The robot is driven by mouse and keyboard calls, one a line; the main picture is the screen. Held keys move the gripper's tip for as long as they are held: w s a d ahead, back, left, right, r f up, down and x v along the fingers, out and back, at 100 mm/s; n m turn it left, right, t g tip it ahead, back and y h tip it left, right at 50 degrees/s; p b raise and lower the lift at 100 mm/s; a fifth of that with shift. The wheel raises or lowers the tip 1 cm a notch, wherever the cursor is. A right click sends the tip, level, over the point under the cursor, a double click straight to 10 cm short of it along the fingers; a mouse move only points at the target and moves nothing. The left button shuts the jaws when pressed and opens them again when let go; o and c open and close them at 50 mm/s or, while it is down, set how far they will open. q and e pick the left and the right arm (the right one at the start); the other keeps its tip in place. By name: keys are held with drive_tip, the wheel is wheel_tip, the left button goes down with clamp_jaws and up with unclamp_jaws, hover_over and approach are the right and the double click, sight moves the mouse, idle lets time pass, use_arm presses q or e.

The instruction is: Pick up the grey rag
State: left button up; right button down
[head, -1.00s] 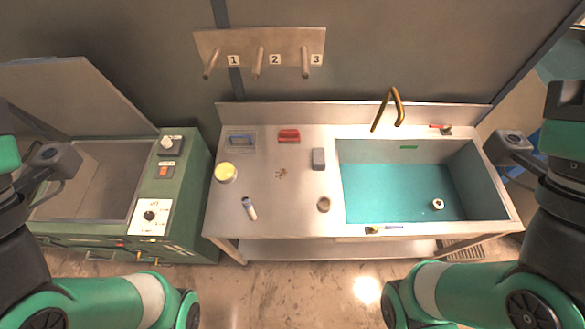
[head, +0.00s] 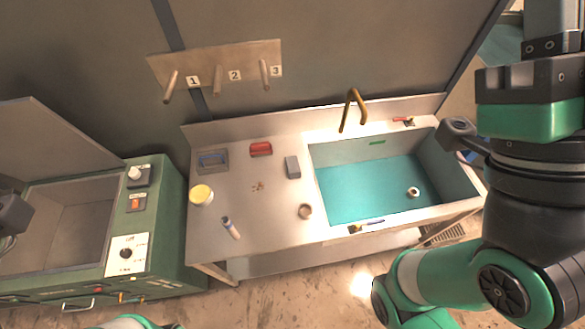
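The grey rag (head: 292,167) appears as a small, grey, folded block-like piece. It lies on the steel worktop (head: 260,205), just left of the sink's left edge. Nothing is touching it. My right arm fills the right side of the view, beyond the sink, and its fingers are not visible.
The sink (head: 335,218) has a teal floor, a white roll (head: 413,192) and a brass tap (head: 352,105). A red brush (head: 261,149), blue-grey tray (head: 212,161), yellow-lidded jar (head: 201,195), bottle (head: 231,228) and brown ring (head: 305,211) surround the rag. A green machine (head: 165,225) stands left.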

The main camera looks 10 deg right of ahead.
drive_tip(key=c, duration=1.6)
unclamp_jaws()
unclamp_jaws()
